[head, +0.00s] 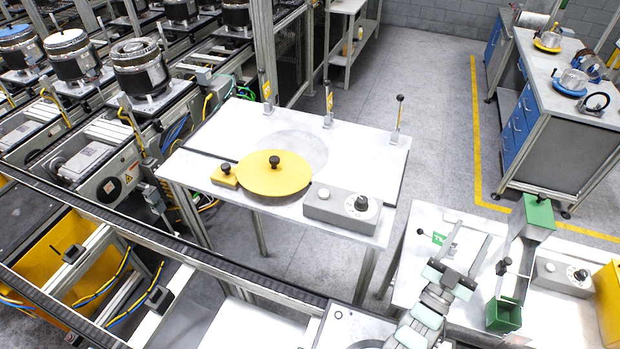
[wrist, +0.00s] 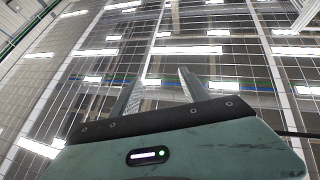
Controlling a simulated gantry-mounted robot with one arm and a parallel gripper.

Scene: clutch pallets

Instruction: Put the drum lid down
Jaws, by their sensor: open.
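The drum lid (head: 272,174) is a round yellow disc with a black knob on top. In the head view it lies flat on the white workbench (head: 225,135) left of centre. My gripper (head: 468,242) is at the lower right of the head view, over the right-hand bench and well apart from the lid. Its two fingers are spread with nothing between them. In the wrist view my gripper (wrist: 158,85) points up at the ceiling, with its fingers apart and empty. The lid is not in the wrist view.
A small yellow block with a knob (head: 224,176) sits left of the lid. A grey control box (head: 341,207) stands at the bench's front right. A green stand (head: 537,215) and another control box (head: 563,277) are near my gripper. A conveyor with drums (head: 141,68) runs along the left.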

